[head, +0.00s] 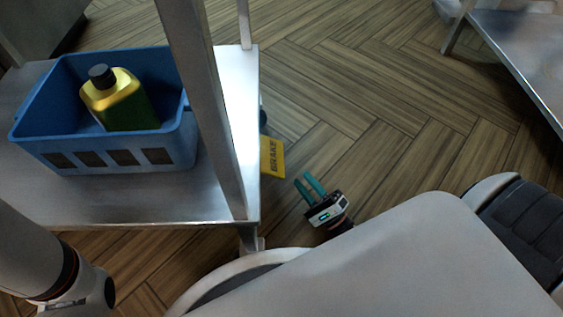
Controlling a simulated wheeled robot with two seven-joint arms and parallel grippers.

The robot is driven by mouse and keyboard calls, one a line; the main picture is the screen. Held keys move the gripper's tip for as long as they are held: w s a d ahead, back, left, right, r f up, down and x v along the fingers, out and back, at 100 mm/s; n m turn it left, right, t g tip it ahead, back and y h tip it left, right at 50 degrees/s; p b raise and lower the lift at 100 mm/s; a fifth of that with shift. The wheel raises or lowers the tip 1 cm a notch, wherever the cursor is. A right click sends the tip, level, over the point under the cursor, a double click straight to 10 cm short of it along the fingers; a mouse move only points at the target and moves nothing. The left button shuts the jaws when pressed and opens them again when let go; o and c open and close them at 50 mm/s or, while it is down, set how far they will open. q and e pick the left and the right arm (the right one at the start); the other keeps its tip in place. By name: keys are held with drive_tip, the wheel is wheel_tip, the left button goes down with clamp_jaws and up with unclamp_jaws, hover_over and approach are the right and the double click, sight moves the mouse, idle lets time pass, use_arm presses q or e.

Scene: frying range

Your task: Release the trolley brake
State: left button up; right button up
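The trolley (190,208) is a metal cart whose lower shelf and uprights show at the left. Its brake (272,157) is a yellow pedal marked "BRAKE" that sticks out from the trolley's right side, low near the floor. My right gripper (310,186) is just below and to the right of the brake in the picture. Its two teal fingers are apart with nothing between them, and a small gap shows between them and the pedal. My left arm comes in at the lower left; its gripper is not in view.
A blue crate (35,152) with a yellow-green bottle (116,100) stands on the trolley shelf. A trolley upright (207,100) rises left of the brake. Another metal table (520,45) stands at the upper right. The wooden floor (370,110) between is clear.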

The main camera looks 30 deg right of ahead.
sight(283, 161)
drive_tip(key=b+x, duration=0.1)
drive_tip(key=x, duration=0.2)
drive_tip(key=f+b+x, duration=0.1)
drive_tip(key=x, duration=0.1)
drive_tip(key=b+x, duration=0.1)
drive_tip(key=x, duration=0.2)
drive_tip(key=shift+w+a+f+b, duration=0.1)
drive_tip(key=shift+w+f+b, duration=0.2)
drive_tip(key=shift+w, duration=0.3)
drive_tip(key=shift+w+a+r, duration=0.1)
drive_tip(key=shift+w+r, duration=0.1)
drive_tip(key=shift+w, duration=0.15)
drive_tip(key=shift+c, duration=0.2)
clamp_jaws()
